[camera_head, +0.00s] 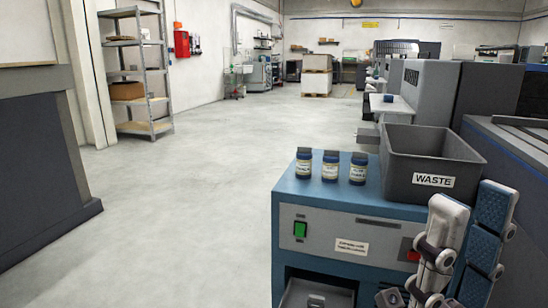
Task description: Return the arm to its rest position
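My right gripper (470,205) is at the lower right, pointing up in front of the blue cabinet. Its two pale fingers, one showing a blue ribbed pad, stand apart with a gap between them, and I see nothing held there. It overlaps the cabinet's right front in the picture and is below the waste bin. My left gripper is not in view.
Three dark blue labelled bottles, left (303,166), middle (330,168) and right (358,170), stand upright on the blue cabinet (300,196). A grey WASTE bin (410,178) stands beside them. A metal shelf (140,70) is far left. Open floor lies left of the cabinet.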

